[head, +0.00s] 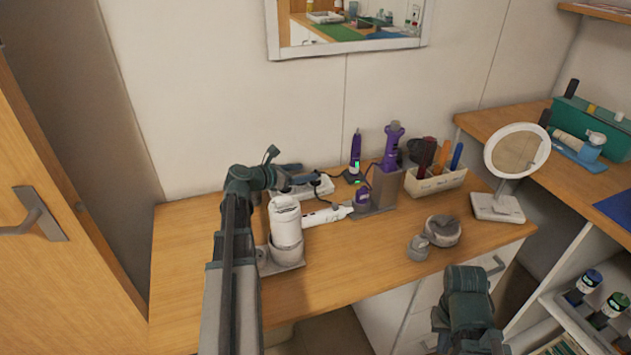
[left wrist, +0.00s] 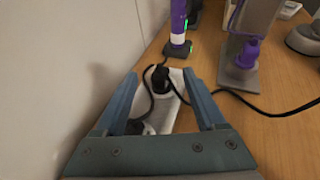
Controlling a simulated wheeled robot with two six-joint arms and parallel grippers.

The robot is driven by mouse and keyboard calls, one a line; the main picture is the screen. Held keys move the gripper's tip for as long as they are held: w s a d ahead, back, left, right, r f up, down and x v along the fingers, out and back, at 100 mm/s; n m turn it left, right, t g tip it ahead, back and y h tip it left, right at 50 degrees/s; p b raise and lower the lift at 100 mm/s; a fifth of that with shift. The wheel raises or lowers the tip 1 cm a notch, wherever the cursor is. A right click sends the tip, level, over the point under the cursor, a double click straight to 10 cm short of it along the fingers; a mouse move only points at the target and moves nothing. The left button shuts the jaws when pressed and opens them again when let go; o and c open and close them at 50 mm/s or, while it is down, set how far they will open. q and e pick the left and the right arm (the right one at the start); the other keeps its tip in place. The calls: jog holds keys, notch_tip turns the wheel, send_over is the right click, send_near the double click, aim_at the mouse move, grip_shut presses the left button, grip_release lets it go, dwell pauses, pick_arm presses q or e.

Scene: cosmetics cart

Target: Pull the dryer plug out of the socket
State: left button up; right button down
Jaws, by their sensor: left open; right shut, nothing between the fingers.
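A white power strip (head: 312,187) lies along the wall at the back of the counter. In the left wrist view, a black plug (left wrist: 160,79) sits upright in the strip (left wrist: 168,114), with a cord beside it. A second dark plug (left wrist: 136,127) is at the near end, partly hidden by my gripper. I cannot tell which belongs to the dryer. My left gripper (left wrist: 160,74) is open, its fingers on either side of the strip and the upright plug; contact is not visible. It also shows in the head view (head: 280,174). My right gripper (head: 466,284) is shut and empty at the front edge.
A round mirror (head: 516,151) stands to the right. The counter's front left is clear.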

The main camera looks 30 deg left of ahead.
aim_at(315, 171)
pick_arm(q)
jog(key=b+x, duration=0.1)
jog(key=x, duration=0.3)
jog(key=shift+w+d+f, duration=0.1)
jog(key=shift+f, duration=0.15)
grip_shut()
